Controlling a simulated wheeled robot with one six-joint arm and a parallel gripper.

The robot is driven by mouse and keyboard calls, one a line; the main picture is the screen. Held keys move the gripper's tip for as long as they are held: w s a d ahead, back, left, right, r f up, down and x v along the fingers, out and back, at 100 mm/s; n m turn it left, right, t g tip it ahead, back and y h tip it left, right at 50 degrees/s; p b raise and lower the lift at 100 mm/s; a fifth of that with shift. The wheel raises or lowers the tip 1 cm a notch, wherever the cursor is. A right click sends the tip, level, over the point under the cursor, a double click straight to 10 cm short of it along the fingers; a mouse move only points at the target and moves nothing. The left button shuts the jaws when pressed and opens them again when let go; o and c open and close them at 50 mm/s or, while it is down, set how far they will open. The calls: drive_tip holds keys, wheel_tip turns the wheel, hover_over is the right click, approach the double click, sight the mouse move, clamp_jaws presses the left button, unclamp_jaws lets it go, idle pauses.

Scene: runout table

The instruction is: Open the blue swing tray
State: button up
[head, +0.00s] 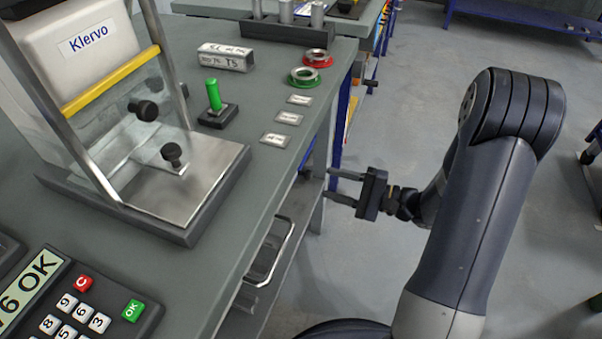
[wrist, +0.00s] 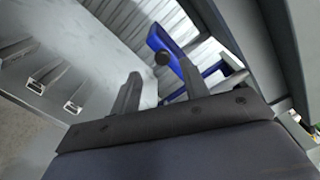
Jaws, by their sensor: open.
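A blue part (wrist: 160,38) with a dark round knob (wrist: 162,58) shows in the wrist view, just beyond the fingertips; it looks like the blue swing tray. The knob lies in line with the gap between the fingers, apart from them as far as I can tell. My gripper (head: 329,181) is open and empty, beside the right edge of the bench and below its top. It also shows in the wrist view (wrist: 160,69). In the head view the tray is mostly hidden under the bench top, and I cannot tell how far it is swung out.
The grey bench top (head: 215,290) ends just left of my gripper. A metal handle (head: 270,250) sticks out below its edge. A clear-sided machine (head: 160,180), a green peg (head: 213,95) and a keypad (head: 85,305) stand on top. The floor to the right is open.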

sight(301, 171)
drive_tip(key=x, duration=0.9)
drive_tip(key=shift+w+d, duration=0.15)
drive_tip(key=shift+w, duration=0.1)
drive_tip(key=shift+c, duration=0.2)
clamp_jaws()
